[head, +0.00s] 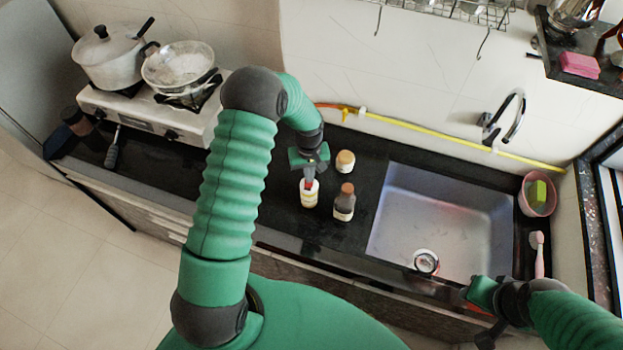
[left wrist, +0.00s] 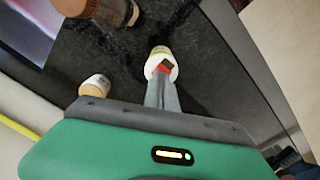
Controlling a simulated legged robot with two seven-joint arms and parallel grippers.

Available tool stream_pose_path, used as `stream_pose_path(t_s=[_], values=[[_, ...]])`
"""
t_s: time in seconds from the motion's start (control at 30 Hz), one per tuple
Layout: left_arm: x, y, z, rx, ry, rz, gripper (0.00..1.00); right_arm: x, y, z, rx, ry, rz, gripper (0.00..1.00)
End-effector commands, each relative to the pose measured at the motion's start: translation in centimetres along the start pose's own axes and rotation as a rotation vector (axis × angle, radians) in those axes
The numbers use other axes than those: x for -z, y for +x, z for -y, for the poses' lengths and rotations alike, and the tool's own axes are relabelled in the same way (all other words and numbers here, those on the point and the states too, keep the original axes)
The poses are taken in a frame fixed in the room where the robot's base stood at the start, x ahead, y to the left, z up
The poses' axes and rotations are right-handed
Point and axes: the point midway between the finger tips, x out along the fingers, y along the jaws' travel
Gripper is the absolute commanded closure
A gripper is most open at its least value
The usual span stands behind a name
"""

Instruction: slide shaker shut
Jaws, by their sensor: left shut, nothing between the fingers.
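The shaker, a small white and yellow bottle (head: 309,198), stands upright on the dark counter. In the left wrist view its round white top (left wrist: 164,54) faces the camera. My left gripper (head: 309,180) reaches down over it, shut and empty, with its fingertips at the top. The fingertips also show in the left wrist view (left wrist: 163,72). A red patch lies there; I cannot tell whether it belongs to the lid or the fingertips, nor whether the lid is open. My right gripper (head: 478,312) is low at the right, by the counter's front edge; its jaws are unclear.
A brown bottle (head: 344,203) stands close right of the shaker, and a small tan-lidded jar (head: 345,162) behind it. The sink (head: 440,215) is to the right. A stove (head: 150,112) with pots is at the left. The counter left of the shaker is mostly clear.

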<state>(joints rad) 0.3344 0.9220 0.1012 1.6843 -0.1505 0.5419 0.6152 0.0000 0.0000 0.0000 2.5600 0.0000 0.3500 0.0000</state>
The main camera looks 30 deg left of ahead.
Motion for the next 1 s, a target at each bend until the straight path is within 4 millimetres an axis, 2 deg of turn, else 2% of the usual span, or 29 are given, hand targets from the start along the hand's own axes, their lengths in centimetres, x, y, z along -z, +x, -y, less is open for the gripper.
stream_pose_path(t_s=[1.0], values=[[-1.6, 0.4, 0.8, 0.004, -0.001, 0.008, 1.0, 0.1, -0.3, 0.0, 0.0, 0.0, 0.0, 0.64]])
